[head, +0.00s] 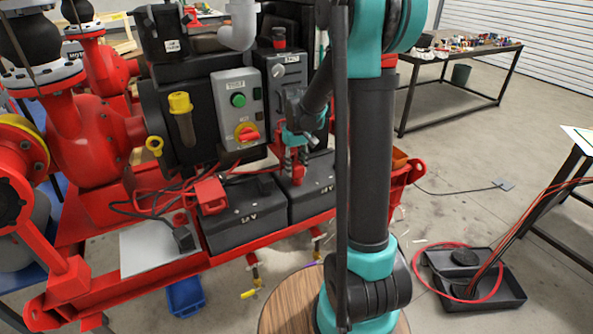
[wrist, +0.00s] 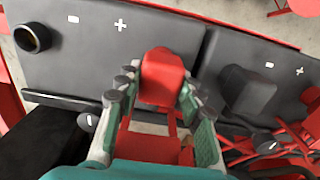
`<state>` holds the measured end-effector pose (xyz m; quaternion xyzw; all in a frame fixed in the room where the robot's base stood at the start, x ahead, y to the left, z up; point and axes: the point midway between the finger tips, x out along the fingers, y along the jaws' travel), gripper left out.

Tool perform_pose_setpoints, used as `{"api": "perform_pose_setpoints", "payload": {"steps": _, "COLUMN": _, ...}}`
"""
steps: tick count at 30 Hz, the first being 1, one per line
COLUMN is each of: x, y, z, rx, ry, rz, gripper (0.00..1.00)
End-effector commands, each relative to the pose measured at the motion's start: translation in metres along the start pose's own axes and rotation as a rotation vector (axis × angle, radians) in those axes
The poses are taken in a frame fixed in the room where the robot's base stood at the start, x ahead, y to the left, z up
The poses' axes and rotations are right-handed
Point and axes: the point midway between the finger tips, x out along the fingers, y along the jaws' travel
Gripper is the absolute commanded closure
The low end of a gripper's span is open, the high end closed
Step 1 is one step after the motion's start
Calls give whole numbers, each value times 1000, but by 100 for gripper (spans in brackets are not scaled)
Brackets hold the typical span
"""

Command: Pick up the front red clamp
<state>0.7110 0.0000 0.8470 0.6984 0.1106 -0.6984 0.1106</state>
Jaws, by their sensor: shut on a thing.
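A red clamp (wrist: 164,72) with a blocky red head is between my gripper's fingers (wrist: 157,98) in the wrist view. The fingers are closed against its sides, and its lower part is partly hidden by them. In the head view my gripper (head: 297,155) points down over the right-hand battery (head: 311,190); the held clamp is hard to make out there against the red frame. Another red clamp (head: 209,194) sits at the top edge of the left-hand battery (head: 243,212), apart from my gripper.
A control box (head: 238,108) with a green button and red knob stands behind the batteries. Red and black cables run between. A black tray (head: 510,290) lies on the floor at right.

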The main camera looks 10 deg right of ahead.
Motion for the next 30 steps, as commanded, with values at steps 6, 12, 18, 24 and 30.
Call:
{"api": "perform_pose_setpoints", "payload": {"steps": 6, "x": -32, "y": 0, "z": 1, "rx": 0, "ry": 0, "rz": 0, "gripper": 100}}
{"api": "perform_pose_setpoints", "payload": {"steps": 12, "x": -79, "y": 0, "z": 1, "rx": 0, "ry": 0, "rz": 0, "gripper": 100}}
{"api": "perform_pose_setpoints", "payload": {"steps": 18, "x": -129, "y": 0, "z": 1, "rx": 0, "ry": 0, "rz": 0, "gripper": 100}}
{"api": "perform_pose_setpoints", "payload": {"steps": 24, "x": -165, "y": 0, "z": 1, "rx": 0, "ry": 0, "rz": 0, "gripper": 100}}
{"api": "perform_pose_setpoints", "payload": {"steps": 30, "x": -186, "y": 0, "z": 0, "rx": 0, "ry": 0, "rz": 0, "gripper": 100}}
